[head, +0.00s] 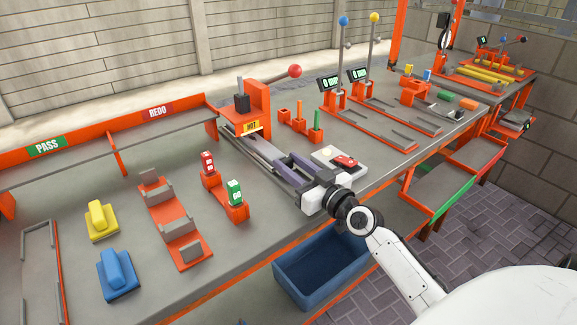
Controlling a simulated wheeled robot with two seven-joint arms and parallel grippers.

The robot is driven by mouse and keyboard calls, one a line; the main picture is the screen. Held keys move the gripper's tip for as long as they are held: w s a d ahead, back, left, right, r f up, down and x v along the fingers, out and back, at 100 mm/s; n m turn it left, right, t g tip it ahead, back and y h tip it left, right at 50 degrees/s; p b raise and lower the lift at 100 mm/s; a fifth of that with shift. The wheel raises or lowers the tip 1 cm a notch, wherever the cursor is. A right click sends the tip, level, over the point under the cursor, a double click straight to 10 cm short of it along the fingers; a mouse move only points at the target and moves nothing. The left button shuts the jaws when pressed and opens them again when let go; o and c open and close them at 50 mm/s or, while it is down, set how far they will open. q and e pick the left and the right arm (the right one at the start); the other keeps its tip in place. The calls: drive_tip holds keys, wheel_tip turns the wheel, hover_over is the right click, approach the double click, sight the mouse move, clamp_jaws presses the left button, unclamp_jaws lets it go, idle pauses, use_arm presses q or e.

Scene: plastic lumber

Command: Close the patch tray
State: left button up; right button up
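An orange station with a yellow HOT label (252,127) and a red-ball lever (295,71) stands at the back of the bench. A long grey slide (262,150) runs out from its base toward the front; I take this to be the patch tray, and it looks drawn out. My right gripper (284,166) lies low over the slide's front end, fingers pointing back at the station. Whether it touches or grips the slide, and how wide its fingers are, I cannot tell. My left gripper is not in view.
A blue bin (290,278) is below the bench's front edge. Left of the gripper is an orange stand (238,212).

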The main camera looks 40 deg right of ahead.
drive_tip(key=o, duration=0.4)
drive_tip(key=s+b, duration=0.1)
drive_tip(key=s, duration=0.8)
drive_tip(key=shift+f, duration=0.1)
drive_tip(key=shift+s, duration=0.65)
drive_tip(key=shift+c, duration=0.4)
